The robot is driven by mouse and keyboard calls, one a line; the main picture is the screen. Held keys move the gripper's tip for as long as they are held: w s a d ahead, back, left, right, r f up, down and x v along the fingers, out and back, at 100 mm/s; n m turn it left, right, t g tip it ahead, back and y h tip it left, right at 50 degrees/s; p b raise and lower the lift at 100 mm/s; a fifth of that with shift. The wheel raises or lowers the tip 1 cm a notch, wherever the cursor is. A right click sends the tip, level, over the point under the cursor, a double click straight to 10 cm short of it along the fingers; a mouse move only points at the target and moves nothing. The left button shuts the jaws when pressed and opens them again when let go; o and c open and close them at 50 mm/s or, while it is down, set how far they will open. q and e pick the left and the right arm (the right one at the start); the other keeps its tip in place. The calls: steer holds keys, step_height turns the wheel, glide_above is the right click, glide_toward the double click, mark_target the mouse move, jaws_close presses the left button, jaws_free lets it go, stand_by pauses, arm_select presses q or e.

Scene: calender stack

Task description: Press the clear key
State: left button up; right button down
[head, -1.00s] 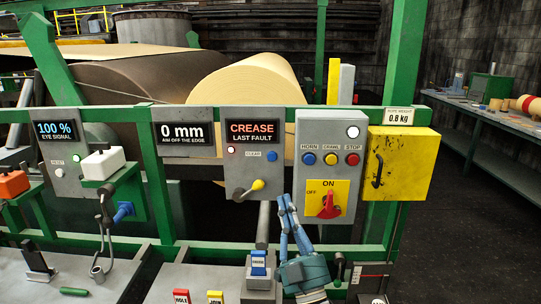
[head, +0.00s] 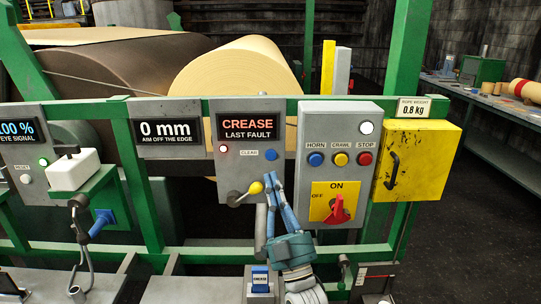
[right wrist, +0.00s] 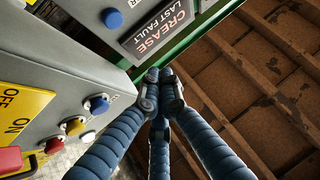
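The clear key is a round blue button (head: 271,155) beside the CLEAR label on the grey panel, under the CREASE / LAST FAULT display (head: 250,128). It also shows as a blue button (right wrist: 112,18) at the top left of the right wrist view. My right gripper (head: 274,184) has its blue fingers pointing up, with the tips appearing a little below the key in the head view. In the right wrist view its fingertips (right wrist: 161,80) are drawn together with nothing between them, apart from the key. My left gripper is not in view.
A yellow-knobbed lever (head: 256,188) sits just left of my right fingertips. The switch box (head: 370,190) at right carries blue HORN (head: 316,159), yellow CRAWL (head: 341,159) and red STOP (head: 365,159) buttons and a red rotary switch (head: 338,208). A green rail (head: 205,182) crosses behind.

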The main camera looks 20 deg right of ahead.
mark_target(271, 155)
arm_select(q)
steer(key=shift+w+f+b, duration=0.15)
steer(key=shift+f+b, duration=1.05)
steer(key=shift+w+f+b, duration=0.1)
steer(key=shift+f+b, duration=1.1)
arm_select(e)
steer(key=shift+w+d+f, duration=0.1)
steer(key=shift+w+d, duration=0.3)
steer(key=shift+w, duration=1.1)
steer(key=shift+w+d+r, duration=0.1)
steer(key=shift+w+d, duration=0.35)
steer(key=shift+w, duration=1)
steer(key=shift+w+d+f, duration=0.1)
steer(key=shift+w+d, duration=0.3)
steer(key=shift+w, duration=1.1)
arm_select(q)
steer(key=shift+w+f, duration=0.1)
arm_select(e)
steer(key=shift+w, duration=0.2)
arm_select(q)
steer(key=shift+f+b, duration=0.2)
steer(key=shift+b, duration=0.1)
arm_select(e)
steer(key=shift+w+d, duration=0.1)
steer(key=shift+w, duration=0.1)
